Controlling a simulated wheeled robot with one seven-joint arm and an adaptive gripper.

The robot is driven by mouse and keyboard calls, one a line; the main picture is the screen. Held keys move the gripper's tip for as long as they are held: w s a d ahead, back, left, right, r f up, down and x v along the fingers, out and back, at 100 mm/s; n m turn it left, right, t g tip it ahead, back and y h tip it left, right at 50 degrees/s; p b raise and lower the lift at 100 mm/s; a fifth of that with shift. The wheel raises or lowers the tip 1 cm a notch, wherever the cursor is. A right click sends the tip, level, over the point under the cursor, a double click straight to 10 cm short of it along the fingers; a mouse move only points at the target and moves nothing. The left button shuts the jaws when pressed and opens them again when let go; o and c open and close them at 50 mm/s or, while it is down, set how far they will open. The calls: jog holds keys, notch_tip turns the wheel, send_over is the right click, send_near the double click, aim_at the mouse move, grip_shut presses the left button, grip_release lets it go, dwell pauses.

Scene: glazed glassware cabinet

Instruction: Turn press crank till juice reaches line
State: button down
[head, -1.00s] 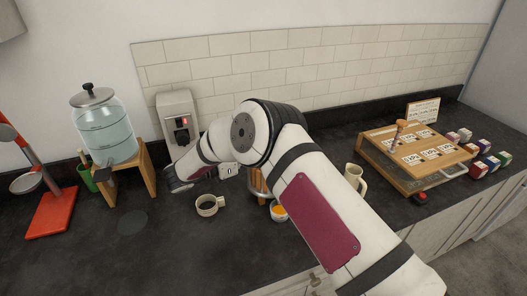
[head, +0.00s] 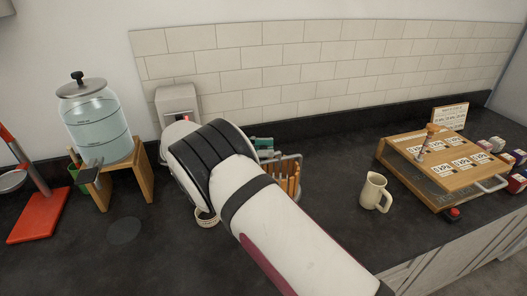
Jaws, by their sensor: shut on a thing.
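What looks like the press, a slatted wooden body (head: 293,186) with a grey metal frame, shows just right of my arm in the head view. My arm hides its left and lower parts. I cannot make out the crank, the juice or a fill line. A small teal part (head: 263,143) shows above the arm beside the press; I cannot tell what it belongs to. My gripper is hidden behind my own arm, so its jaws and anything in them do not show.
A cream cup (head: 207,219) is half hidden under my arm. A cream mug (head: 374,192) stands on clear counter to the right. A wooden panel box (head: 440,165) is beyond it. Left are a water dispenser (head: 97,128), a red stand (head: 38,215) and a grey wall-side machine (head: 178,100).

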aim_at(263, 147)
jog(key=shift+d+f, duration=0.1)
jog(key=shift+f, duration=0.45)
jog(key=c, duration=1.5)
grip_release()
jog(key=shift+r, duration=0.1)
notch_tip(263, 147, up, 11)
jog(key=shift+f, duration=0.1)
